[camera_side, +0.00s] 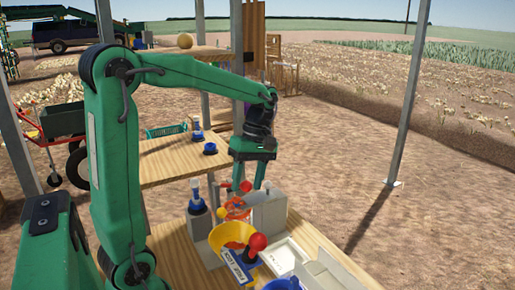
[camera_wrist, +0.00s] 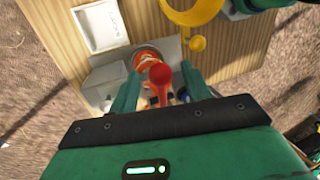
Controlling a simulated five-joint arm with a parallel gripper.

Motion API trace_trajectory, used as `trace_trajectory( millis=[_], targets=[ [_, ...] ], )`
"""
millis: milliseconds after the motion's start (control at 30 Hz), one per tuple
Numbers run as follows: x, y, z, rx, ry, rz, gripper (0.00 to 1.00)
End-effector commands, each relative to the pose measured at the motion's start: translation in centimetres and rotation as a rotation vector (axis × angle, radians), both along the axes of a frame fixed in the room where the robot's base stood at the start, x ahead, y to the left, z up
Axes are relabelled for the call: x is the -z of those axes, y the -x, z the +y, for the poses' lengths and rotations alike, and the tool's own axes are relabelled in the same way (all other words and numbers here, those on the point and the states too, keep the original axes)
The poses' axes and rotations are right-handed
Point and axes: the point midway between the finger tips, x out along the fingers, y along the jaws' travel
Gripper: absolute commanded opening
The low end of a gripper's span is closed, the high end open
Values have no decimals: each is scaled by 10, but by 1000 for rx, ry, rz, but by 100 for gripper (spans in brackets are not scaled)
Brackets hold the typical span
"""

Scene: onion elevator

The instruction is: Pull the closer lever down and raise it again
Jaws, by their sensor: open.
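A lever with a red knob (camera_wrist: 160,74) shows between the two fingers of my gripper (camera_wrist: 161,84) in the wrist view. The fingers are open, with room on both sides of the knob. In the side view my gripper (camera_side: 249,181) points down at a small red knob (camera_side: 246,186) beside a grey block (camera_side: 269,212). A second lever with a larger red knob (camera_side: 257,242) stands upright nearer the side camera. I cannot tell from these views which lever the task calls closer. The lever's base is partly hidden by my fingers.
A yellow bowl-like part (camera_side: 232,235) and a white tray (camera_side: 284,255) are close by on the wooden table (camera_side: 175,252). An orange part (camera_wrist: 146,57) sits just past the knob in the wrist view. A blue-topped post (camera_side: 196,195) stands left.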

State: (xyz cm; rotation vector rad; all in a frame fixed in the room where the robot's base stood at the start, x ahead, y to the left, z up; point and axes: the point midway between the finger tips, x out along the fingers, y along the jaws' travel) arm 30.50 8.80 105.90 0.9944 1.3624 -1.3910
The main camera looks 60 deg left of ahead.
Motion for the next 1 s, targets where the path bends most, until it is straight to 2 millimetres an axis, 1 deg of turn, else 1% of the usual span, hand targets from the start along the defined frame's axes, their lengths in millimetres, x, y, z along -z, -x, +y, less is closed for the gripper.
trace_trajectory(
  millis=[33,133,300,467,700,767,800,867,933,967,1000],
  targets=[
    [7,2,0,-1,1,3,48],
    [18,6,0,-1,2,3,48],
    [32,9,0,-1,2,1,48],
    [37,11,0,-1,2,0,48],
    [37,10,0,-1,2,-1,48],
    [37,10,0,-1,2,-1,36],
    [37,10,0,-1,2,-1,28],
    [37,10,0,-1,2,-1,17],
    [37,11,0,-1,2,-1,3],
    [37,11,0,-1,2,0,0],
    [37,11,0,-1,2,0,0]
  ],
)
